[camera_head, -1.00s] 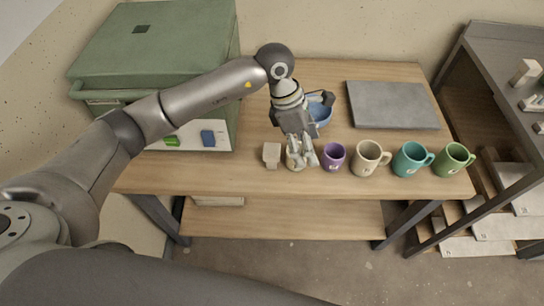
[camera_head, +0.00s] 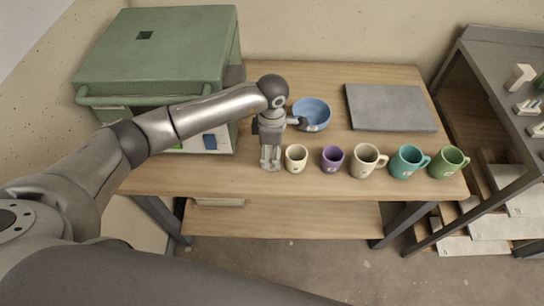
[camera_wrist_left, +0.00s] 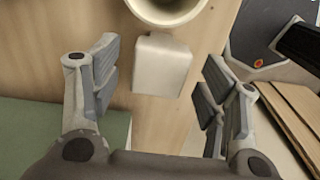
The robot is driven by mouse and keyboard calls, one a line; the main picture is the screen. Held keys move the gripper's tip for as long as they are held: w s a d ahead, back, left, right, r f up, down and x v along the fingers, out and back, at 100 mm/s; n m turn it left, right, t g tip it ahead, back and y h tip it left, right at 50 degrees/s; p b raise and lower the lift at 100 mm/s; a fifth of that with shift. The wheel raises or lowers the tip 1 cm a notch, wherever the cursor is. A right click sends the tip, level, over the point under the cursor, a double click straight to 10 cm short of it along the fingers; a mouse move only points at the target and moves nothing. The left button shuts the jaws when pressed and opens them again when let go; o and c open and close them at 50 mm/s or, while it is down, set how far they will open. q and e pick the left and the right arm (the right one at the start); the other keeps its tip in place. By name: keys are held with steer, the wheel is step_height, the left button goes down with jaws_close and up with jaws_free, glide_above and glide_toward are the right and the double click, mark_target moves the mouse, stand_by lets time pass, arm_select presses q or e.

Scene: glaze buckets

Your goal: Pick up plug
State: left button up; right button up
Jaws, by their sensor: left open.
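The plug (camera_wrist_left: 163,65) is a small cream block. It stands on the wooden table between the two fingers of my left gripper in the wrist view, with gaps on both sides. My left gripper (camera_head: 270,165) is open and points down over the plug at the table's front part. In the head view the gripper hides most or all of the plug. My right gripper is not in view.
A cream cup (camera_head: 296,158) stands close to the right of the gripper. A purple cup (camera_head: 332,159) and several mugs continue the row. A blue bowl (camera_head: 311,114) stands behind. A green kiln-like box (camera_head: 155,50) is at left, a grey slab (camera_head: 390,108) at right.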

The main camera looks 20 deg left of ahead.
arm_select(q)
steer(key=shift+f, duration=0.95)
steer(key=c, duration=1.2)
steer(key=shift+o, duration=0.2)
steer(key=shift+r, duration=0.1)
